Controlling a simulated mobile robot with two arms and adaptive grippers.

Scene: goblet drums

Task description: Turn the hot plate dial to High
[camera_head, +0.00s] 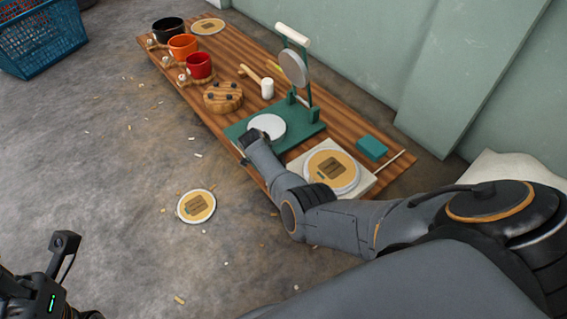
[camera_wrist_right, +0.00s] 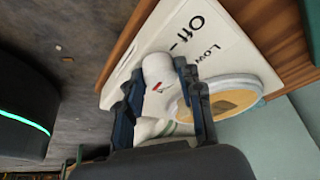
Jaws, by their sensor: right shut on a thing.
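The hot plate (camera_head: 297,160) is a cream square unit at the table's near right end, with a tan-and-white disc (camera_head: 332,172) on it. In the right wrist view its white panel (camera_wrist_right: 222,28) reads "Off" and "Low". My right gripper (camera_wrist_right: 158,78) is shut on the white dial (camera_wrist_right: 157,68), one dark finger on each side. A small red mark shows on the dial; I cannot tell which setting it meets. In the head view my right arm hides the dial. My left gripper (camera_head: 58,262) is at the lower left, partly cut off, away from the table.
The wooden table (camera_head: 226,53) holds a green-based press (camera_head: 310,120), a teal block (camera_head: 371,148), a round wooden piece (camera_head: 223,97) and red, orange and black cups. Another disc (camera_head: 196,206) lies on the floor. A blue crate (camera_head: 40,40) stands far left; a wall runs behind the table.

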